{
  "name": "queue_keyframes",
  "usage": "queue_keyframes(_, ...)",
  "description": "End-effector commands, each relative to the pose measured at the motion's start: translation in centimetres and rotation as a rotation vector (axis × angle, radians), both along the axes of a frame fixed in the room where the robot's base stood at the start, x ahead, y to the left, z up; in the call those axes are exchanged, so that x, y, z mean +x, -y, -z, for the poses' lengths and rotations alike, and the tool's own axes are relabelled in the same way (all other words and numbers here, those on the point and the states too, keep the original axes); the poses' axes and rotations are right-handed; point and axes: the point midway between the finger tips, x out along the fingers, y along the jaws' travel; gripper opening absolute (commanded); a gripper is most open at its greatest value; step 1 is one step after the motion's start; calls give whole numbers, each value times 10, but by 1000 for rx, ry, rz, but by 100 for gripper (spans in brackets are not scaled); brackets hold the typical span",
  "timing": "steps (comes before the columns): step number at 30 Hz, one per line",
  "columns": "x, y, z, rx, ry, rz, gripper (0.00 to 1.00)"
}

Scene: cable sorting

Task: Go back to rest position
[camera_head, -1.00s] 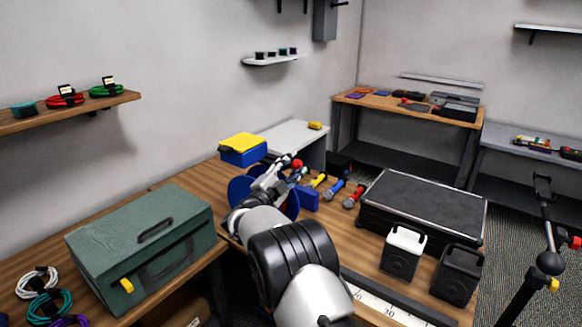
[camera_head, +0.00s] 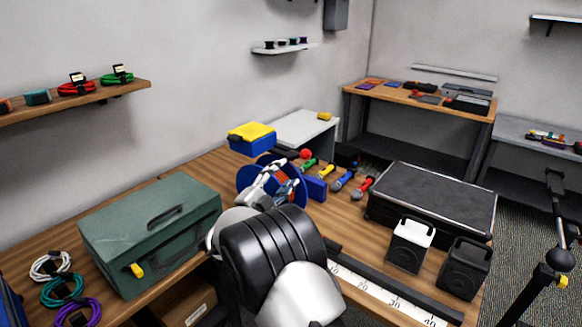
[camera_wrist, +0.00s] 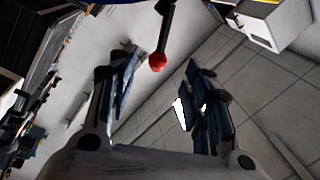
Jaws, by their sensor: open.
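My gripper (camera_head: 272,186) shows in the head view in front of the blue cable reel (camera_head: 247,177), above the wooden bench (camera_head: 345,232). My arm partly hides the reel and the bench around it. In the wrist view my gripper's two fingers (camera_wrist: 160,105) stand well apart, with nothing between them. A microphone with a red head (camera_wrist: 158,62) shows beyond the fingers in that view.
On the bench are a green case (camera_head: 150,235), a black flight case (camera_head: 432,200), several microphones (camera_head: 344,180), two small speakers (camera_head: 410,245) and a blue box with a yellow lid (camera_head: 250,140). Coiled cables (camera_head: 62,290) lie at the lower left.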

Motion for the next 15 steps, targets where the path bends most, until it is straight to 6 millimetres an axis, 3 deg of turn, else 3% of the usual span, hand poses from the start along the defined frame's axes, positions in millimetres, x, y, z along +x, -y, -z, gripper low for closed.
queue_keyframes(6, -13, -7, 2, 1, 1, 1, 46)
queue_keyframes(15, -13, -7, 1, 2, 0, -1, 46)
